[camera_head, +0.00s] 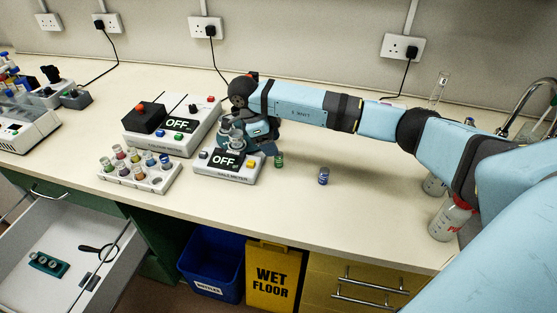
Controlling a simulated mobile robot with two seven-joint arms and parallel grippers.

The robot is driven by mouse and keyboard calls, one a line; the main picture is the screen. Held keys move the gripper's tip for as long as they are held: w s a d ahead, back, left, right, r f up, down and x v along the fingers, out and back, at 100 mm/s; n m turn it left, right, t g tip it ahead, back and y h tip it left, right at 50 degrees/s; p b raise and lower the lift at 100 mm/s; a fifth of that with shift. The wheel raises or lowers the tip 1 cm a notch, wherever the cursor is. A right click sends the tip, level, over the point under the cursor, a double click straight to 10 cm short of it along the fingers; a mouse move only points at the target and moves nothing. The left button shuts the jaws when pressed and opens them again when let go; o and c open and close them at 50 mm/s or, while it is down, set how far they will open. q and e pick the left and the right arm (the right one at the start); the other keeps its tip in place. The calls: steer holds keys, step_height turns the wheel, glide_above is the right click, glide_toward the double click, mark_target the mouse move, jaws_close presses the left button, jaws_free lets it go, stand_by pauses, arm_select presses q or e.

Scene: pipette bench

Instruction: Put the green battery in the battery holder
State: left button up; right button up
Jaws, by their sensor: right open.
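A small green cylinder (279,160), which looks like the green battery, stands upright on the bench just right of the meter. My right gripper (238,138) is over the back of the meter, left of the green cylinder and apart from it. It is open, and its fingers are partly lost against the meter behind. A teal block (48,264) with round tops or sockets lies in the open drawer; I cannot tell whether it is the battery holder. My left gripper is out of view.
A meter reading OFF (228,168), a larger OFF device (165,138) and a vial rack (118,179) crowd the left. A blue cylinder (323,176) stands to the right. The drawer (88,222) is open, with a magnifier (98,250) inside. The bench's right middle is clear.

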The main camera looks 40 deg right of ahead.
mark_target(279, 160)
steer(key=x, duration=0.4)
steer(key=shift+s+d+f+p, duration=0.1)
steer(key=shift+s+f+p, duration=0.05)
steer(key=shift+f+p, duration=0.15)
steer(key=shift+c, duration=0.2)
steer(key=c, duration=1)
jaws_close()
steer(key=shift+r, duration=0.15)
